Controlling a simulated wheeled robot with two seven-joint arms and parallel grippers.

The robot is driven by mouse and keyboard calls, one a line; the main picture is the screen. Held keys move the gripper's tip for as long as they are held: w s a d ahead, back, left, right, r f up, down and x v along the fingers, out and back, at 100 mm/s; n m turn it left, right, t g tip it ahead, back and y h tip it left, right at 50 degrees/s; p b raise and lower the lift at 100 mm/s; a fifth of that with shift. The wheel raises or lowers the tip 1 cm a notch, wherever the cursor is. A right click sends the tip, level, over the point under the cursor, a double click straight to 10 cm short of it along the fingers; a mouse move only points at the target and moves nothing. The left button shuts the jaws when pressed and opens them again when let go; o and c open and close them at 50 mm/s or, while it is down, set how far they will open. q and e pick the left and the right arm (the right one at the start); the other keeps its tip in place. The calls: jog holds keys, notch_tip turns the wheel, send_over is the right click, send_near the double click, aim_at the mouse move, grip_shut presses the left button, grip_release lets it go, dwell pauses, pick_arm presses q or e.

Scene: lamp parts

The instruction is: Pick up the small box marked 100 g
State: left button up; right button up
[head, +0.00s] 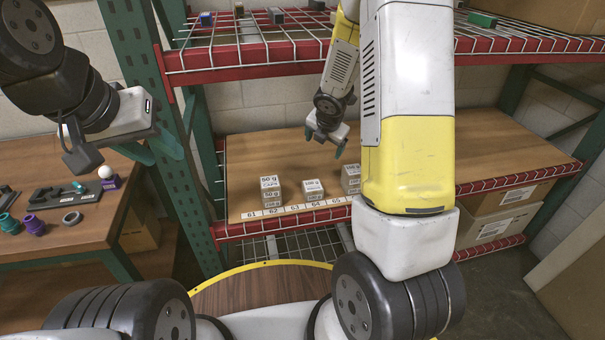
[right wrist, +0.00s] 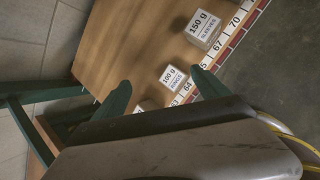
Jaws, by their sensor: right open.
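The small box marked 100 g (head: 313,187) stands on the wooden shelf, between the box marked 50 g (head: 270,190) and a partly hidden box (head: 350,180). In the right wrist view the 100 g box (right wrist: 173,76) lies between the two green fingers in the picture. My right gripper (head: 325,146) is open and empty, above and behind the 100 g box in the head view; it also shows in the right wrist view (right wrist: 162,92).
The box marked 150 g (right wrist: 204,28) stands near the numbered shelf edge (head: 295,208). A red-edged wire shelf (head: 260,55) hangs above. A green upright (head: 150,80) stands at the left. The shelf's right part (head: 500,150) is clear.

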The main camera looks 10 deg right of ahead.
aim_at(313, 186)
jog(key=f+n, duration=0.3)
jog(key=f, duration=0.1)
jog(key=a+f+n+g, duration=0.1)
jog(key=f+n, duration=0.2)
jog(key=f, duration=0.2)
jog(key=a+f+n+y, duration=0.1)
jog(key=f+n, duration=0.2)
jog(key=f, duration=0.1)
jog(key=shift+w+a+f, duration=0.1)
jog(key=shift+w+f, duration=0.05)
jog(key=shift+w, duration=0.15)
jog(key=shift+w+f+g, duration=0.25)
jog(key=shift+f+g, duration=0.05)
jog(key=shift+f, duration=0.5)
jog(key=x, duration=0.6)
jog(key=shift+w, duration=0.25)
jog(key=shift+r, duration=0.1)
jog(key=c, duration=1.5)
